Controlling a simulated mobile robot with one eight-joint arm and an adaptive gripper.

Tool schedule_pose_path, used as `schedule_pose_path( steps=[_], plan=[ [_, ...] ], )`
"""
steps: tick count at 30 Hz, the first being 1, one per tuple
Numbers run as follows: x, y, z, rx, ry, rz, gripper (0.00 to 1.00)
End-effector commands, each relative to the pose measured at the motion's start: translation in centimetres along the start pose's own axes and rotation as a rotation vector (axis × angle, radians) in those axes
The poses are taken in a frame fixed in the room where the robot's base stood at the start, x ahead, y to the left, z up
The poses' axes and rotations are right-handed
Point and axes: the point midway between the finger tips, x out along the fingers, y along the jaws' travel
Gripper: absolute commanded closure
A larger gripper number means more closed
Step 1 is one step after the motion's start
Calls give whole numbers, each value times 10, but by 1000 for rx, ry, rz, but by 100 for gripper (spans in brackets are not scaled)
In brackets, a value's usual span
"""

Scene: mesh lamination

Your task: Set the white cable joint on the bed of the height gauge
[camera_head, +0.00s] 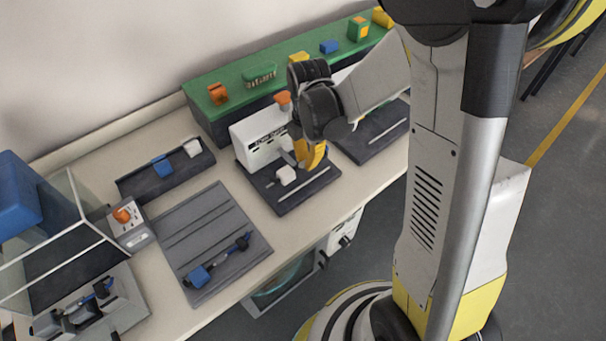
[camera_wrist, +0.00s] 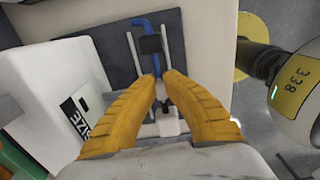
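A small white block (camera_head: 286,175), which looks like the white cable joint, is on the dark bed (camera_head: 290,203) of the station with a lettered white housing (camera_head: 255,143). My gripper (camera_head: 311,163) is just right of the block, yellow fingers pointing down. In the wrist view my gripper (camera_wrist: 161,76) has a narrow gap between its fingertips, with a greyish part in it. A white piece (camera_wrist: 168,123) shows through the gap, away from the tips. A second white piece (camera_head: 192,147) sits in the dark tray at left.
A blue piece (camera_head: 161,166) lies in that dark tray (camera_head: 135,187). A grey mat (camera_head: 190,235) holds a blue-and-black part (camera_head: 203,274). Another dark bed (camera_head: 365,150) stands right of my gripper. A green shelf (camera_head: 262,82) runs behind. A glass-sided case stands at far left.

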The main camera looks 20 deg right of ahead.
Motion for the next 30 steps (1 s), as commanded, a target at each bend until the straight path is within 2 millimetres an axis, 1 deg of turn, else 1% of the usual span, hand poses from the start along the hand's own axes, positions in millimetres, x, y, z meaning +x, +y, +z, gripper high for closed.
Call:
schedule_pose_path(
  steps=[1, 3, 7, 12, 14, 21, 25, 27, 30],
  plan=[
    [5, 5, -4, -3, 0, 0, 100],
    [8, 10, -6, -1, 0, 0, 100],
    [15, 12, -8, 1, 0, 0, 100],
    [43, 12, -7, 1, 0, 0, 100],
    [49, 11, -7, 1, 0, 0, 100],
    [48, 11, -7, 1, 0, 0, 100],
    [52, 11, -7, 1, 0, 0, 100],
    [51, 11, -7, 1, 0, 0, 74],
    [50, 11, -7, 1, 0, 0, 73]
  ],
)
